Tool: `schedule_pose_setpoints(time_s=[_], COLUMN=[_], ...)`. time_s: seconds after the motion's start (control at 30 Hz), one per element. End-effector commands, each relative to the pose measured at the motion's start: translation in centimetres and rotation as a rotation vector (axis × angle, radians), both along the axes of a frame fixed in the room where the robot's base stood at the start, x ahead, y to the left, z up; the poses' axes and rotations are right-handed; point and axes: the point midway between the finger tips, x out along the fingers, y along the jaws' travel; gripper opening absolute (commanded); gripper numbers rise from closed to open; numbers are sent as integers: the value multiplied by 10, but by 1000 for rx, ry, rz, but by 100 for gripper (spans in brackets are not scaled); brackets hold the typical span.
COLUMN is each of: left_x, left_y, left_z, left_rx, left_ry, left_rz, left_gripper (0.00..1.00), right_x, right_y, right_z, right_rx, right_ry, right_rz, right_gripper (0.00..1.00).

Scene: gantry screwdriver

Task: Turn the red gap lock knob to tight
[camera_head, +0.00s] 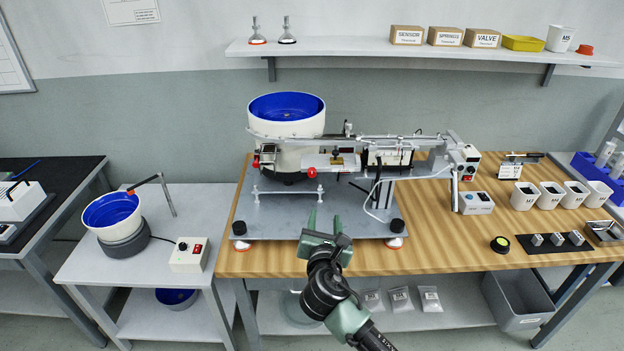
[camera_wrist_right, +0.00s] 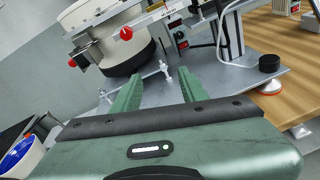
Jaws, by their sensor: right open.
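A red knob (camera_head: 311,172) is on the front of the feeder machine, just below its linear track; it also shows in the wrist view (camera_wrist_right: 126,33). I cannot read any tight marking on it. A smaller red part (camera_head: 256,162) is at the left of the machine, below the bowl. My right gripper (camera_head: 324,219) is open and empty, in front of the machine's grey base plate (camera_head: 275,215), with its green fingers pointing toward the machine. It is apart from the red knob. The fingers (camera_wrist_right: 157,78) are spread in the wrist view. My left gripper is not in view.
The white and blue feeder bowl (camera_head: 287,112) stands above the base plate. A small post stand (camera_head: 287,192) is in front of the bowl. A black foot (camera_head: 397,226) is at the plate's right corner.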

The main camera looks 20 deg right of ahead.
Motion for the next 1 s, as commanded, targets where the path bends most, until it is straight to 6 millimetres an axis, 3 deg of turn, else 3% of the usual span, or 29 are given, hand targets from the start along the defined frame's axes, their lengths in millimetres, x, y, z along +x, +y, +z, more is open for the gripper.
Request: schedule_pose_setpoints(time_s=[0.03, 0.1, 0.23, 0.7, 1.0], left_x=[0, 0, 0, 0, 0], left_y=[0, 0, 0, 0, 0], left_z=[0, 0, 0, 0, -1], left_rx=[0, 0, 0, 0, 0], left_ry=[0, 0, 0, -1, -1], left_rz=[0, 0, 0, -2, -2], left_gripper=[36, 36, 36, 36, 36], right_x=[16, 30, 43, 105, 118], right_y=[5, 11, 17, 0, -4], right_z=[16, 31, 44, 45, 45], right_rx=[-146, -307, -462, -479, -476], right_ry=[-13, -20, -27, -25, -24], right_rz=[36, 69, 96, 98, 99], right_gripper=[43, 43, 43, 43, 43])
